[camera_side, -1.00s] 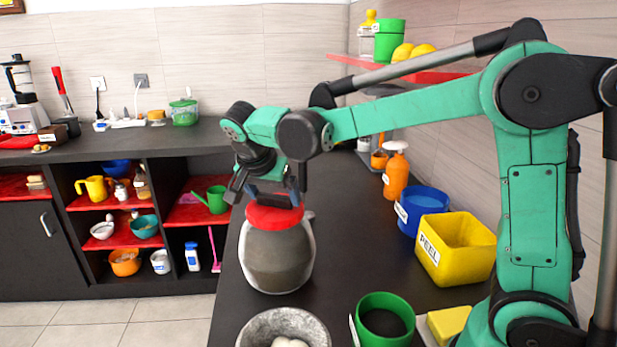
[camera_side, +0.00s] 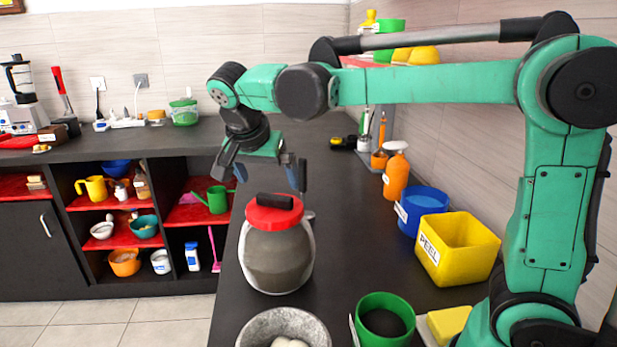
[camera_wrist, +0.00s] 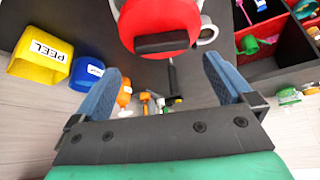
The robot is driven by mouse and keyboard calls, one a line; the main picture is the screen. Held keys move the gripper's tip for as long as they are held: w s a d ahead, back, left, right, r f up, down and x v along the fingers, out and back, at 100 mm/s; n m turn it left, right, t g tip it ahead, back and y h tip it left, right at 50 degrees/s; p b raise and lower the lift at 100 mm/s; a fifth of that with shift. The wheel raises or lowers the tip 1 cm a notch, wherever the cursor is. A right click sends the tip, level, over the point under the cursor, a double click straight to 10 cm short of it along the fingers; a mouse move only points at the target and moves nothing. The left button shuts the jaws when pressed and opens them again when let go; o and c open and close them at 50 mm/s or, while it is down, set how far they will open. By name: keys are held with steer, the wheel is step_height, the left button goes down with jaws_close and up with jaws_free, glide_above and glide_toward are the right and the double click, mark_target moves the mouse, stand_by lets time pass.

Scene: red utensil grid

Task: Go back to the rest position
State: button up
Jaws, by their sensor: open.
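My gripper (camera_side: 268,172) is open and empty, above the jar (camera_side: 277,262) in the side view. Its two blue-padded fingers are spread apart, and there is a gap between them and the lid. In the wrist view my gripper (camera_wrist: 160,95) also shows open with nothing between its fingers. The jar is grey-brown with a light handle. Its red lid (camera_side: 262,216) with a black bar grip sits on top, and the lid (camera_wrist: 160,18) shows at the top of the wrist view.
A yellow PEEL bin (camera_side: 458,250), a blue bin (camera_side: 424,204) and an orange bottle (camera_side: 396,175) stand right of the jar. A stone bowl (camera_side: 262,328) and a green container (camera_side: 384,320) are in front. The counter behind the jar is fairly clear.

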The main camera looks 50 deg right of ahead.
mark_target(275, 195)
steer(key=s+a+f+n+t+y, duration=0.1)
steer(key=s+f+n+t+y, duration=0.3)
steer(key=s+n, duration=0.5)
step_height(275, 195, down, 2)
steer(key=n+y, duration=0.1)
steer(key=n, duration=0.2)
steer(key=shift+s+a, duration=0.3)
steer(key=shift+s, duration=0.05)
steer(key=shift+s+f+n+t, duration=0.15)
steer(key=shift+f+n+t, duration=0.1)
steer(key=shift+n+t, duration=0.2)
steer(key=shift+c, duration=0.7)
steer(key=shift+n, duration=0.25)
steer(key=c, duration=0.4)
steer(key=w+d+r+n+g, duration=0.1)
steer(key=w+r, duration=0.1)
steer(key=w, duration=0.1)
steer(key=w+d+r+n+y, duration=0.1)
steer(key=w+d+r, duration=0.1)
steer(key=w+d+r+n+g, duration=0.1)
steer(key=w+d+r, duration=0.1)
steer(key=w, duration=0.1)
steer(key=shift+w+d+r+n+g+y, duration=0.1)
steer(key=shift+w+r+n+g+y, duration=0.25)
steer(key=shift+r+n+y, duration=0.05)
steer(key=shift+c, duration=0.5)
steer(key=shift+w+d, duration=0.15)
steer(key=shift+w, duration=0.05)
steer(key=shift+x, duration=2.75)
steer(key=c, duration=0.8)
